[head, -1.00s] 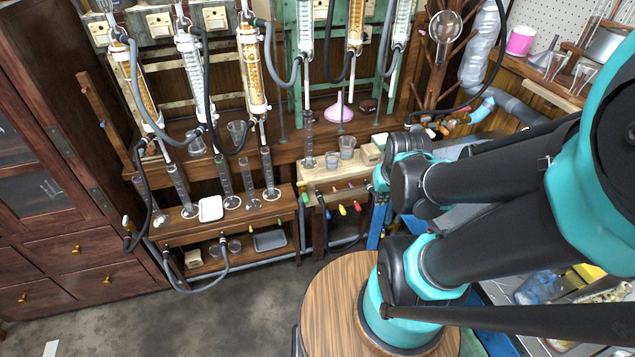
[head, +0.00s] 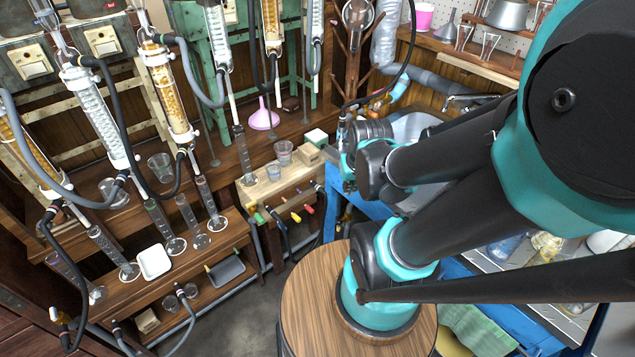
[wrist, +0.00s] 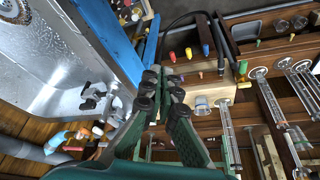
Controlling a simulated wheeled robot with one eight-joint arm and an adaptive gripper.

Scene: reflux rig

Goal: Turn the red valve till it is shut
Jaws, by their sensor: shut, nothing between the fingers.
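The red valve handle (head: 308,208) sticks out from the front of the pale wooden bench, in a row with a yellow handle (head: 295,216) and a green one (head: 258,215). In the wrist view a red handle (wrist: 172,56) shows just beyond the fingertips, beside yellow and blue ones. My gripper (wrist: 161,84) is shut and empty, its fingertips close to that red handle in the picture. They look apart from it, but the depth is hard to judge. In the head view my gripper is small and partly hidden by my own arm.
Beakers (head: 284,152) stand on the pale bench (head: 243,192) above the handles. Glass cylinders (head: 208,200), condensers and dark hoses (head: 175,160) crowd the left. A blue-framed sink unit (head: 335,185) stands to the right.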

